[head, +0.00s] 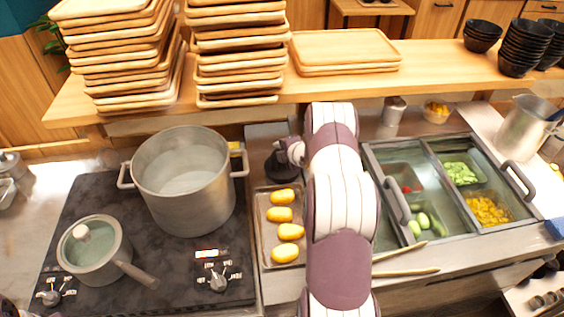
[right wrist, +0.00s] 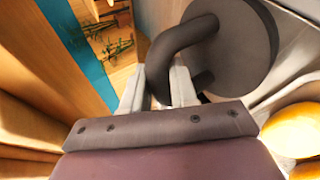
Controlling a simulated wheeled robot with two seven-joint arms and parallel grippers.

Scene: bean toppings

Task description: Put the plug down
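The plug is a dark grey round disc with a thick curved handle. In the head view the plug (head: 278,168) is at the near side of the shelf, just behind the tray of yellow items. In the right wrist view the plug (right wrist: 235,45) fills the top right, its handle running between the fingers. My right gripper (head: 291,152) is shut on that handle; its fingers (right wrist: 160,88) sit on either side of it. Whether the disc touches the counter is hard to tell. My left gripper is not in view.
A tray (head: 261,228) of yellow oval items lies just in front of the plug. A large pot (head: 185,205) stands on the stove to the left, with a small lidded pan (head: 95,255). A topping station (head: 450,222) is at right. Stacked wooden trays (head: 345,50) line the shelf.

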